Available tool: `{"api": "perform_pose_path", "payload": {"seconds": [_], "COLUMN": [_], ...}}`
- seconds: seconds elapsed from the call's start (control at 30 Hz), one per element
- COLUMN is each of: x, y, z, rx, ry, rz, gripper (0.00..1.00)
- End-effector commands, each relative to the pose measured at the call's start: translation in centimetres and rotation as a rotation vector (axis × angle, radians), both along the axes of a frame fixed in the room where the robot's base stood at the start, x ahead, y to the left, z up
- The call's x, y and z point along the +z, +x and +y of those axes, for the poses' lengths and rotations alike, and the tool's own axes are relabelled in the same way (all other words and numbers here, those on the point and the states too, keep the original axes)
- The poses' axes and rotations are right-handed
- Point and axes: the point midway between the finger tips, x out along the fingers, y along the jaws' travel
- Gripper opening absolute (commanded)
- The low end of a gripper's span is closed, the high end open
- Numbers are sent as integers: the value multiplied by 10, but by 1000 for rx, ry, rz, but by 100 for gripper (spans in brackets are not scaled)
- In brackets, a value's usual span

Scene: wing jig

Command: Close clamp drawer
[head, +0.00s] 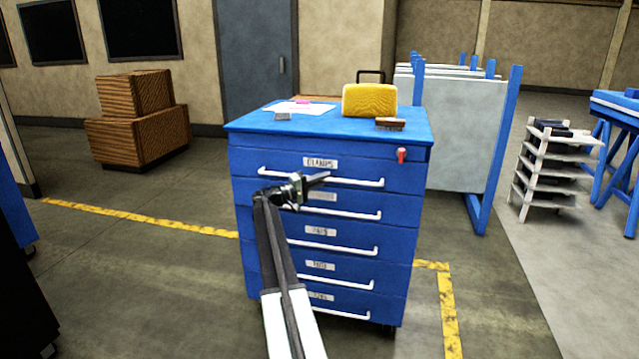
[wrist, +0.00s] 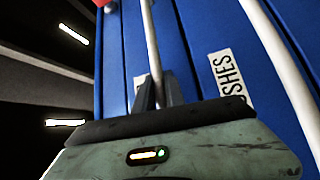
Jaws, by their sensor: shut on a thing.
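The blue tool cabinet (head: 335,140) stands in the middle of the head view. Its top drawer, labelled CLAMPS (head: 320,163), has a long white handle (head: 360,183). The drawer front looks flush or nearly flush with the fronts below; I cannot tell if a small gap remains. My gripper (head: 318,180) is at the middle of this handle. In the wrist view, its two dark fingers (wrist: 159,92) are shut around the white handle bar (wrist: 148,35). The BRUSHES drawer label (wrist: 231,78) shows beside it.
A yellow case (head: 369,101), a brush (head: 390,125) and papers (head: 300,107) lie on the cabinet top. A red lock (head: 401,155) sits at its upper right. White panels on a blue rack (head: 460,130) stand behind right. Wooden crates (head: 138,115) are at the left.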

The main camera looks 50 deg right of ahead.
Motion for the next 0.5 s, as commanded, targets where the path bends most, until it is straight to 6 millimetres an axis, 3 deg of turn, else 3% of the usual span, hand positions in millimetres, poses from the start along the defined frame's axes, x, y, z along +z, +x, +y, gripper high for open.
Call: {"api": "perform_pose_path", "payload": {"seconds": [0.27,0.3,0.37,0.5], "x": [-1,-1,-1,0], "y": [4,5,5,5], "z": [2,2,2,2], "rx": [10,10,11,9], "ry": [2,2,2,0], "rz": [-2,-2,-2,-1], "gripper": [0,17,34,36]}}
